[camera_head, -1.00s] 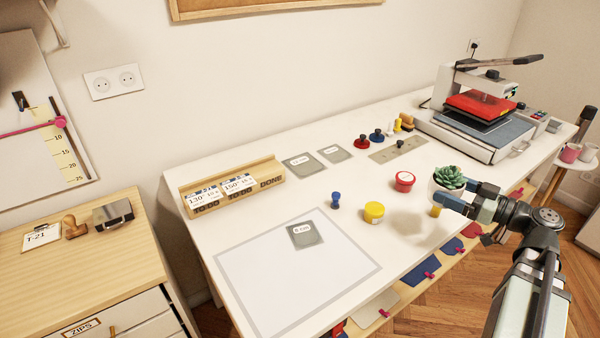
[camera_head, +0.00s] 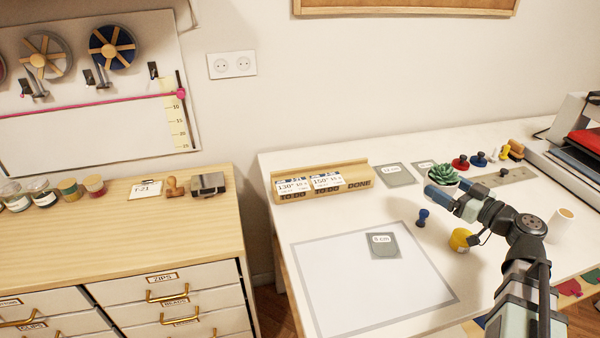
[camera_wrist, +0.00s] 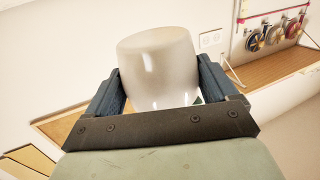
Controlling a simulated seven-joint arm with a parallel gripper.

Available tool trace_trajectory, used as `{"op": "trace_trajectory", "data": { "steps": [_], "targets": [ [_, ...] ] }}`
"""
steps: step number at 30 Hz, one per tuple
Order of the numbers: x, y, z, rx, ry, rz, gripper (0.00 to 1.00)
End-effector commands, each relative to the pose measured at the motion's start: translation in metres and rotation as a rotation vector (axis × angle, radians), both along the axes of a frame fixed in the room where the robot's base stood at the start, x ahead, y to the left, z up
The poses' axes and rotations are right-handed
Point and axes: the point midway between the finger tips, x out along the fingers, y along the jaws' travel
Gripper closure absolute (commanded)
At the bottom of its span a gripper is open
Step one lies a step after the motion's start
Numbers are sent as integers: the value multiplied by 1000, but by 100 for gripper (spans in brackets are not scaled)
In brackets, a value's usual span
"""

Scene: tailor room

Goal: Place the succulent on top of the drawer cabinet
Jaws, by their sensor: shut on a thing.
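The succulent (camera_head: 443,174) is a green rosette in a white pot, held above the white worktable. My gripper (camera_head: 450,192) is shut on its pot. In the wrist view the white pot (camera_wrist: 158,68) sits between the two fingers, and most of the plant is hidden behind it. The drawer cabinet (camera_head: 110,232) is at the left in the head view, with a light wooden top and white drawers with brass handles. The succulent is well to the right of the cabinet.
On the cabinet top are several jars (camera_head: 42,196), a T-21 card (camera_head: 146,189), a wooden stamp (camera_head: 175,187) and a dark metal block (camera_head: 208,184). Bare wood lies in front of them. A card holder (camera_head: 320,181) stands on the worktable (camera_head: 300,222). A gap separates table and cabinet.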

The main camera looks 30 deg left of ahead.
Motion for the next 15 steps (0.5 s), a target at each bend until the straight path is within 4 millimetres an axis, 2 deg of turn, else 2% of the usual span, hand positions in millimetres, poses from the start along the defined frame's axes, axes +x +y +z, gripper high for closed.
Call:
{"op": "trace_trajectory", "data": {
  "steps": [1, 15],
  "targets": [
    [0, 16, 0, 1, 0, 9, 64],
    [-16, 144, -2, 1, -1, 57, 64]
  ]
}}
